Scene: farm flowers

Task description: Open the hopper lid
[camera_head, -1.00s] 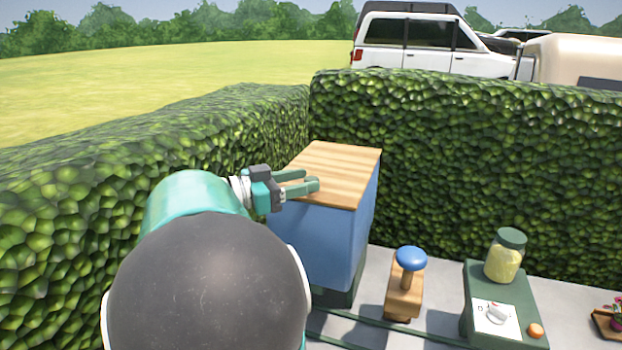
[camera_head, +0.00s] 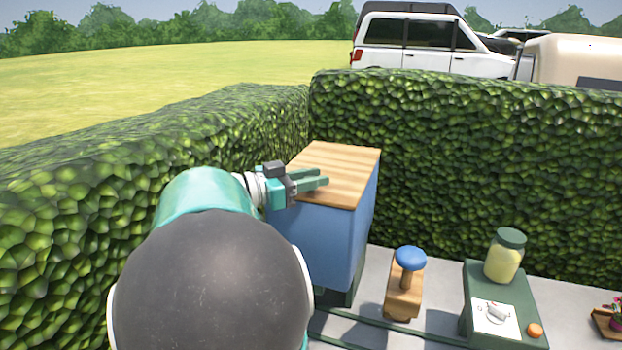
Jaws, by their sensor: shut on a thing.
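The hopper (camera_head: 335,240) is a blue box with a flat, striped wooden lid (camera_head: 340,160) on top. The lid lies level, with no gap visible under it. My gripper (camera_head: 322,178) is at the lid's near left part, its green fingers close together and reaching over the wood. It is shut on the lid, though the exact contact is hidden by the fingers. My arm covers the hopper's left side.
Hedges (camera_head: 460,165) stand close behind and to the left.

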